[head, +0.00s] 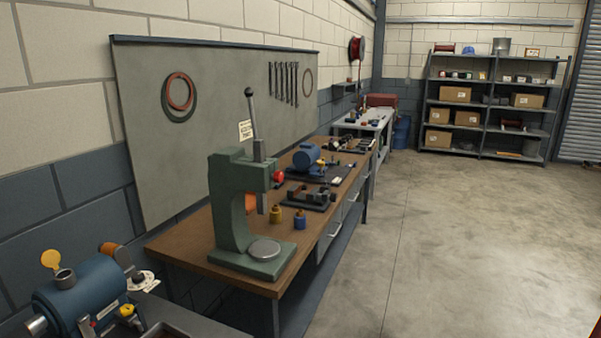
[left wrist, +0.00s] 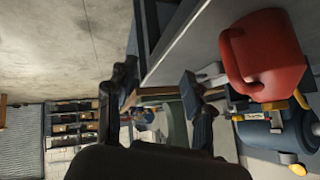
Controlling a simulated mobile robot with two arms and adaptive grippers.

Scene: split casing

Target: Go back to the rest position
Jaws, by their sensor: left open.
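My left gripper (left wrist: 158,76) shows in the left wrist view. Its two dark fingers stand apart, and I see nothing held between them. A red container-like object (left wrist: 262,55) is to the right of the fingers, apart from them. A blue cylindrical machine (left wrist: 270,135) lies below it in that view. The blue machine also shows at the lower left of the head view (head: 85,295). Neither gripper shows in the head view, and my right gripper is in no view.
A wooden workbench (head: 180,243) carries a green press (head: 232,200), a blue motor (head: 306,157) and small parts. A grey board (head: 220,70) hangs behind it. Shelving (head: 483,115) stands at the back right. The concrete floor (head: 450,250) is clear.

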